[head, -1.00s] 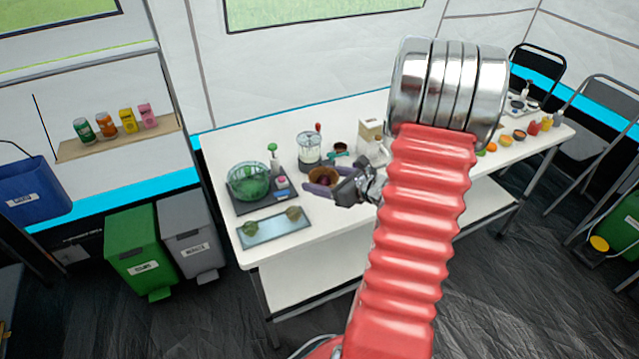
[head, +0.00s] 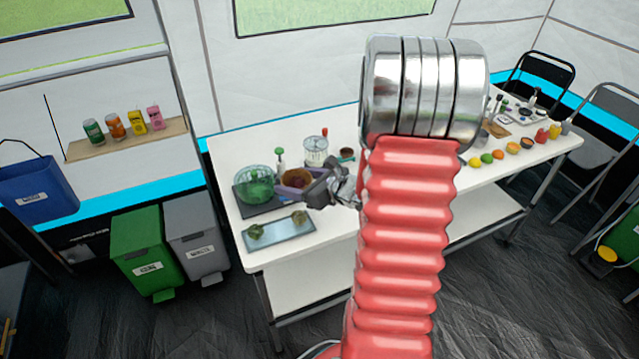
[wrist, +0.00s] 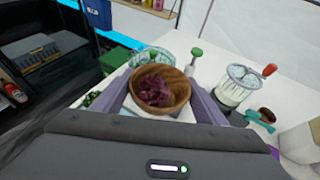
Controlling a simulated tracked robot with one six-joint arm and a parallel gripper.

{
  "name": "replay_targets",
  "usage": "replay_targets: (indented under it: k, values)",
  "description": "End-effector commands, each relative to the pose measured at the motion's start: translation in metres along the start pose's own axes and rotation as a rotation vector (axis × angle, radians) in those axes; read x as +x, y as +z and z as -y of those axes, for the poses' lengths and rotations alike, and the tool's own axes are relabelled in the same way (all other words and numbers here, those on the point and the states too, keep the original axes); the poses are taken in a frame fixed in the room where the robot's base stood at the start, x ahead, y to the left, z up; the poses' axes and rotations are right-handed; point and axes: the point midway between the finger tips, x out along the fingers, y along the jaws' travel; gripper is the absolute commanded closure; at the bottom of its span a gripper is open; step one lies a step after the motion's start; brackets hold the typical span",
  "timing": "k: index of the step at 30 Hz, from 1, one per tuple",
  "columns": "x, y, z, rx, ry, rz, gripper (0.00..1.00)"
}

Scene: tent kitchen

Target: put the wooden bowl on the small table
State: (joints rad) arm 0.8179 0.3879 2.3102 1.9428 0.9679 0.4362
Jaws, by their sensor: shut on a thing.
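The wooden bowl (head: 297,176) is brown and round, with dark purple leafy pieces in it. In the head view it is above the left part of the long white table. My gripper (head: 290,184) is shut on it. In the wrist view the bowl (wrist: 178,78) sits upright between the two purple-grey fingers of my gripper (wrist: 158,97). My red arm hides part of the long table. I cannot pick out a separate small table in these views.
On the long white table (head: 335,228) stand a green basket-like bowl (head: 254,186), a blender-like jar (head: 315,150) and a glassy tray (head: 278,234) with two greenish items. Fruit and small bowls line its right part. Green (head: 146,250) and grey (head: 196,238) bins stand left of it.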

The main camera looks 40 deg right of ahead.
Motion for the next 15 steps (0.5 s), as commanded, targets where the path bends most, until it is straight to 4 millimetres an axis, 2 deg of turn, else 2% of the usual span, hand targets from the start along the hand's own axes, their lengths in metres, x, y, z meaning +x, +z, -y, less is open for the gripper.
replay_targets:
  k: [1, 6, 15]
  values:
    - [0.007, 0.007, -0.013, -0.007, 0.013, 0.001, 0.59]
    - [0.025, 0.025, -0.049, -0.020, 0.040, 0.002, 0.59]
    - [0.048, 0.052, -0.118, -0.035, 0.090, 0.003, 0.59]
